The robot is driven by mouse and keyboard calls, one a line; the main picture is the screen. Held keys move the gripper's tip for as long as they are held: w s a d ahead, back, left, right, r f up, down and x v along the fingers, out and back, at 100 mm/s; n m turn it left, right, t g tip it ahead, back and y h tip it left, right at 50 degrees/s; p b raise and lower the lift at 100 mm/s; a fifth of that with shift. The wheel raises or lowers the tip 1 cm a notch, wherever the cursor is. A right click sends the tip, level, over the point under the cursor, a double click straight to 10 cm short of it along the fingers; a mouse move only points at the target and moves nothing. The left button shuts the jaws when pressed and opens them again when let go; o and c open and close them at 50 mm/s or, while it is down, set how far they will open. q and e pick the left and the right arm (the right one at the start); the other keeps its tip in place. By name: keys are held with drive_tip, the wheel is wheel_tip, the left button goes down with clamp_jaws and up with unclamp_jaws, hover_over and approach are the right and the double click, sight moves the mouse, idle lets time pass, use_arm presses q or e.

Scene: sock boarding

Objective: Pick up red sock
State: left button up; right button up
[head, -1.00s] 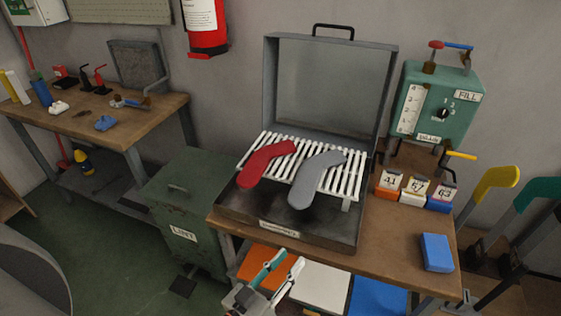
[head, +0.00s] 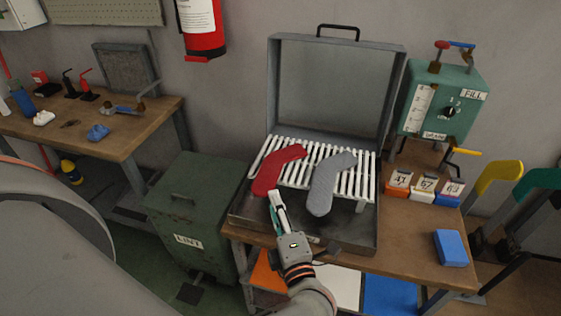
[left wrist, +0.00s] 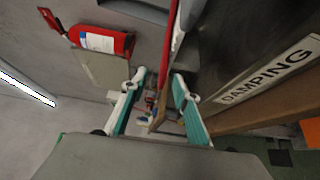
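The red sock (head: 277,168) lies on the white slatted rack (head: 366,178) inside the open grey case, at the left. A grey sock (head: 330,183) lies to its right. My left gripper (head: 273,199) is just in front of the red sock's lower end in the head view. In the left wrist view my left gripper's fingers (left wrist: 156,98) are spread apart. The red sock (left wrist: 173,43) appears there as a thin edge-on strip near the gap between them. I cannot tell whether they touch it. My right gripper is not in view.
The case's raised lid (head: 335,85) stands behind the rack. A green machine (head: 440,100), several numbered boxes (head: 424,187) and a blue block (head: 450,248) are to the right. A green lint bin (head: 190,215) stands left of the bench (head: 405,262).

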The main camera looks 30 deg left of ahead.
sight(265, 185)
use_arm(q)
drive_tip(key=x, duration=0.5)
drive_tip(key=f+p+x, duration=0.1)
drive_tip(key=x, duration=0.1)
drive_tip(key=shift+a, duration=0.6)
clamp_jaws()
